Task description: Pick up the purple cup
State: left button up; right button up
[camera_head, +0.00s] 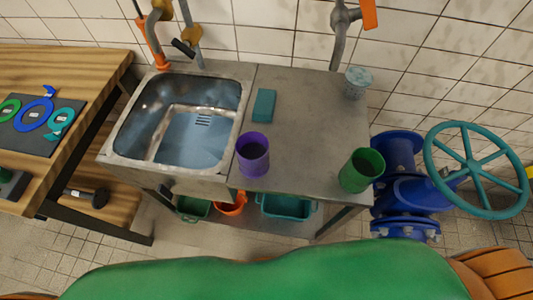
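The purple cup (253,160) stands upright on the steel counter (310,125), near its front edge and just right of the sink basin. Its open top faces up and looks empty. Neither of my grippers shows in the head view, so I cannot see their state.
A green cup (361,170) stands at the counter's front right. A teal block (263,105) lies behind the purple cup, and a speckled cup (357,82) is at the back right. The sink (185,120) is left. A blue valve with a teal handwheel (476,168) stands right.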

aim_at(252, 148)
jog(key=j+z, duration=0.4)
jog(key=k+j+z, duration=0.1)
jog(key=j+z, duration=0.3)
jog(key=k+j+z, duration=0.1)
jog(key=j+z, duration=0.15)
jog(key=z, duration=0.15)
jog(key=k+j+z, duration=0.2)
jog(key=z, duration=0.25)
jog(key=j, duration=0.1)
